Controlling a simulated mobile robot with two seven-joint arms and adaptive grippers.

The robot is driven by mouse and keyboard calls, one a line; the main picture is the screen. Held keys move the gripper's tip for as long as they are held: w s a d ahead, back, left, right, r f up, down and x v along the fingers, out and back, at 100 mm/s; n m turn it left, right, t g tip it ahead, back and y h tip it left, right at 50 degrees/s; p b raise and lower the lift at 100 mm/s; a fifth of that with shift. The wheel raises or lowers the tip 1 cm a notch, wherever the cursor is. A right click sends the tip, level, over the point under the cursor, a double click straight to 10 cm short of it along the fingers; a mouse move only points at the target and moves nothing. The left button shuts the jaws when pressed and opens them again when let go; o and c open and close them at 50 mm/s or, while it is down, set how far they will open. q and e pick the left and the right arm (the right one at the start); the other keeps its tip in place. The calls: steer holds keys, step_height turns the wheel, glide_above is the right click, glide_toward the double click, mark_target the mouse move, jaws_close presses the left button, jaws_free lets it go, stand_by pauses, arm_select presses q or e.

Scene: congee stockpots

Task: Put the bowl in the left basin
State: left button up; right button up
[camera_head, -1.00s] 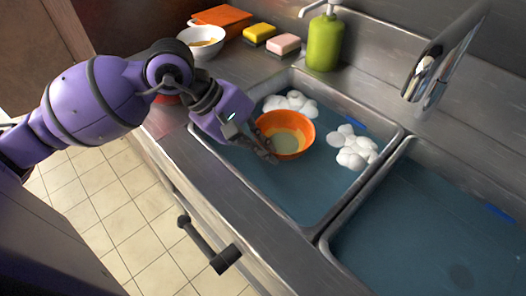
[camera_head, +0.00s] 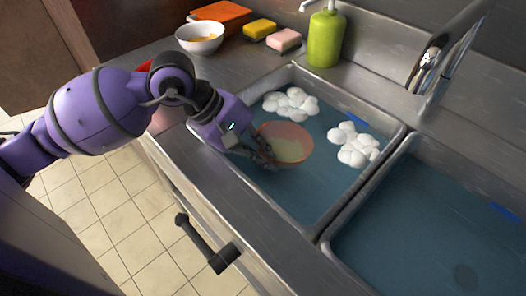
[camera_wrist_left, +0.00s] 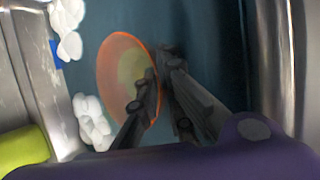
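The orange bowl (camera_head: 290,146) is in the left basin (camera_head: 312,205), in the blue water. Its colour looks dulled, as if under the surface. My left gripper (camera_head: 265,153) reaches in from the left to the bowl's near-left rim. In the left wrist view, the bowl (camera_wrist_left: 118,75) looks tilted, with its rim between my two dark fingers (camera_wrist_left: 160,82), which are close together on it. The exact contact is partly hidden by the fingers. My right gripper is not in view.
White foam clumps (camera_head: 290,102) (camera_head: 354,146) float in the left basin. The right basin (camera_head: 420,230) holds water. A faucet (camera_head: 445,50) stands behind. A green soap bottle (camera_head: 325,40), yellow sponge (camera_head: 259,29), pink sponge (camera_head: 284,40) and white bowl (camera_head: 200,38) stand on the counter.

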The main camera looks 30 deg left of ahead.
arm_select(q)
steer(key=shift+o, duration=1.4)
steer(key=shift+r+p, duration=0.25)
steer(key=shift+p, duration=0.1)
steer(key=p+v, duration=0.1)
steer(key=v, duration=1.1)
steer(key=shift+r, duration=0.35)
